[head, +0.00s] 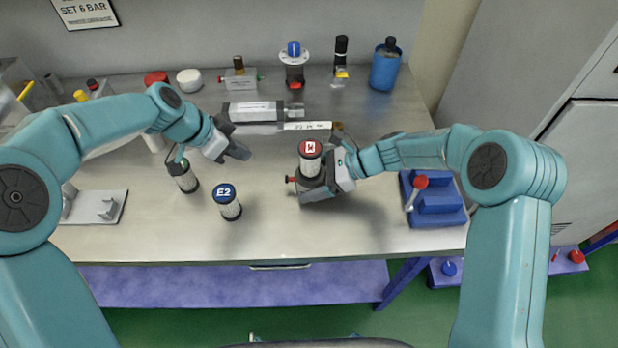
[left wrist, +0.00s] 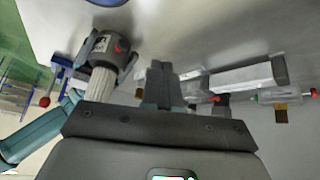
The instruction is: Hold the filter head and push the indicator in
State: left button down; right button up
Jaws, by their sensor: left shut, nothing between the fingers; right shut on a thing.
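The filter head (head: 312,183) is a grey block with a white ribbed cylinder and a red cap (head: 310,148) standing above it. The red indicator (head: 290,179) sticks out of its left side. My right gripper (head: 325,186) is shut on the filter head from the right and partly hides it. In the left wrist view the filter head (left wrist: 105,45) shows at upper left, with the red indicator (left wrist: 119,48) on its face. My left gripper (head: 242,153) is shut and empty, up and left of the indicator and apart from it. Its fingertips also show in the wrist view (left wrist: 162,78).
A blue-capped E2 cartridge (head: 229,203) and a green-capped cartridge (head: 184,175) stand left of the filter head. A blue block (head: 437,204) with a red-knobbed lever is at right. The front middle of the bench is clear.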

pick_arm(q)
jog(key=s+d+f+m, duration=0.1)
jog(key=f+m, duration=0.1)
jog(key=shift+s+d+f+g+y, duration=0.35)
jog(key=shift+g+y, duration=0.05)
pick_arm(e)
jog(key=shift+f, duration=0.1)
pick_arm(q)
jog(key=shift+s+d+f, duration=0.2)
jog(key=shift+d+f, duration=0.25)
jog(key=shift+f, duration=0.15)
jog(key=d+f, duration=0.2)
jog(key=d, duration=0.1)
jog(key=shift+f, duration=0.1)
jog(key=shift+s+d, duration=0.1)
jog(key=shift+d, duration=1.2)
dwell(0.5)
jog(key=shift+a+r, duration=1.55)
jog(key=shift+a, duration=0.25)
jog(key=v, duration=1.2)
jog(key=shift+w, duration=0.2)
